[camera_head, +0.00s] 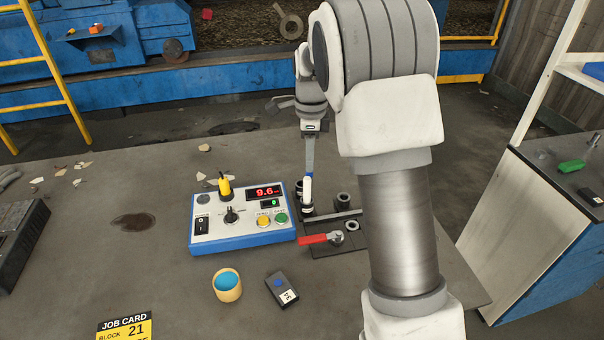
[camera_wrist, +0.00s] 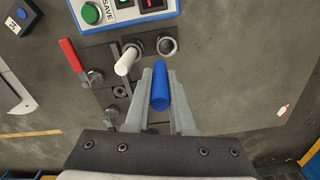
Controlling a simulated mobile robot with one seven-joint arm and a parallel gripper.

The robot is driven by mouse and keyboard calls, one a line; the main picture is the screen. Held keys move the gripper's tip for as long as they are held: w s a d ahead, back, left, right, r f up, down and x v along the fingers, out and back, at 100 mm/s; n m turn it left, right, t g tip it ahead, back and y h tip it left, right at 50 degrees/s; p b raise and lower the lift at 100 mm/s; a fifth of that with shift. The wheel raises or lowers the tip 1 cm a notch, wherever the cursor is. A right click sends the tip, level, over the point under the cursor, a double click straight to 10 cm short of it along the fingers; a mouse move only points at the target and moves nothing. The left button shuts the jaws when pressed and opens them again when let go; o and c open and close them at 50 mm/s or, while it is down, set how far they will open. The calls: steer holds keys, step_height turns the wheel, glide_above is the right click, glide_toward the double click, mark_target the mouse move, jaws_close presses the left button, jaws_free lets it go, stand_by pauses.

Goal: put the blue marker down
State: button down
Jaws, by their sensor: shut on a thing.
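The blue marker (camera_wrist: 160,90) is between the two grey fingers of my gripper (camera_wrist: 161,74) in the wrist view, with one rounded end facing the camera. My gripper is shut on it. In the head view my gripper (camera_head: 310,160) points down just right of the control box, and the marker is hard to tell apart from the fingers there. I cannot tell whether the marker's far end touches anything.
A white rod (camera_wrist: 127,61) stands in a dark fitting beside the marker, with an open ring (camera_wrist: 167,46) close by.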

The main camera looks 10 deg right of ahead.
steer(key=shift+w+a+f, duration=0.25)
steer(key=shift+a+f, duration=0.05)
steer(key=shift+f, duration=0.6)
steer(key=shift+w+a+f, duration=0.2)
steer(key=shift+a+f, duration=0.05)
steer(key=shift+f, duration=0.65)
steer(key=shift+w+a+f, duration=0.25)
steer(key=shift+a+f, duration=0.05)
steer(key=shift+f, duration=0.6)
steer(key=shift+f+b, duration=0.15)
steer(key=shift+b, duration=0.2)
steer(key=c, duration=0.8)
jaws_free()
steer(key=shift+o, duration=0.2)
